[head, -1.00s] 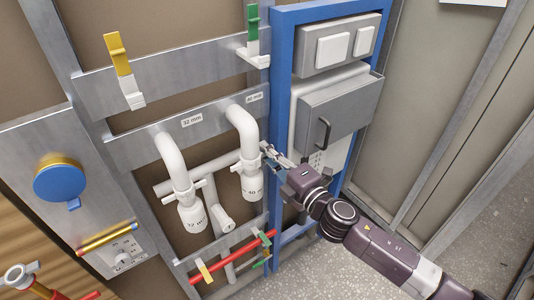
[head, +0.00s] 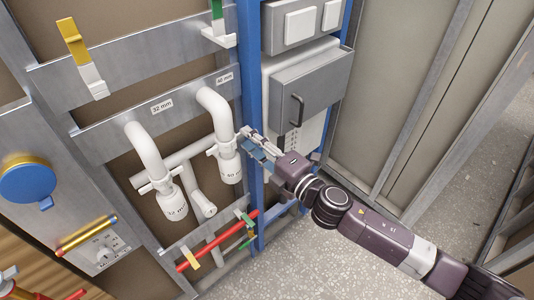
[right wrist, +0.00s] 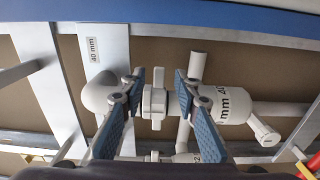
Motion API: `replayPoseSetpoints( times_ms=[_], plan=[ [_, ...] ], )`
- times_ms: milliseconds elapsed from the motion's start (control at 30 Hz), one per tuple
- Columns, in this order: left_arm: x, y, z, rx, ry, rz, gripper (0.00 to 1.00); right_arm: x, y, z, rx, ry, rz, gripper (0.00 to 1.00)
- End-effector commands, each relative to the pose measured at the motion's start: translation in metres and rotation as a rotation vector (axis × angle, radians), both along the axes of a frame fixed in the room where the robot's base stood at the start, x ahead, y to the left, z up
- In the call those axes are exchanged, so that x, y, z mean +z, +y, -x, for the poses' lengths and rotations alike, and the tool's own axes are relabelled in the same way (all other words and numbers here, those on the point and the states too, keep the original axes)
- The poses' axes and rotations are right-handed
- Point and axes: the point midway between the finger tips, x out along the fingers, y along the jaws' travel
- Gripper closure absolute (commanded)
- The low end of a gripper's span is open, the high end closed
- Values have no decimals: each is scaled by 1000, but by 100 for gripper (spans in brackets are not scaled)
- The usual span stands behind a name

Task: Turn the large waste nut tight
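The large waste nut is the white winged collar on the 40 mm trap, below a white bent pipe (head: 215,103). In the right wrist view the nut (right wrist: 155,103) shows between my two blue-padded fingers. The white trap body marked 40 (head: 229,166) hangs below it. My right gripper (head: 244,137) is beside the nut on its right. In the right wrist view my right gripper (right wrist: 158,76) is open, with a gap between each finger and the nut; contact is not visible. My left gripper is not in view.
A 32 mm trap (head: 173,204) with its own winged nut (head: 158,182) stands to the left. A blue post (head: 249,60) runs close by my right gripper. A grey box with a handle (head: 311,92) is to the right. A red pipe (head: 217,249) runs below.

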Motion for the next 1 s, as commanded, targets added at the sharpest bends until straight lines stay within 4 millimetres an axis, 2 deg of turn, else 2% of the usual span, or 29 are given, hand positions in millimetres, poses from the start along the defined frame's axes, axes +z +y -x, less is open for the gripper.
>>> replayPoseSetpoints(
  times_ms=[33,200,400,600,1000],
  plan=[
    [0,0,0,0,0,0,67,-2,-7,10,0,4,1,71],
    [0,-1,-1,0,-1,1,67,-2,-26,36,1,2,2,71],
    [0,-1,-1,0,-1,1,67,-1,-41,55,0,2,0,71],
    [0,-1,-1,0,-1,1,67,0,-47,63,1,0,1,71],
    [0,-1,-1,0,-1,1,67,0,-48,64,1,0,1,71]
  ],
)
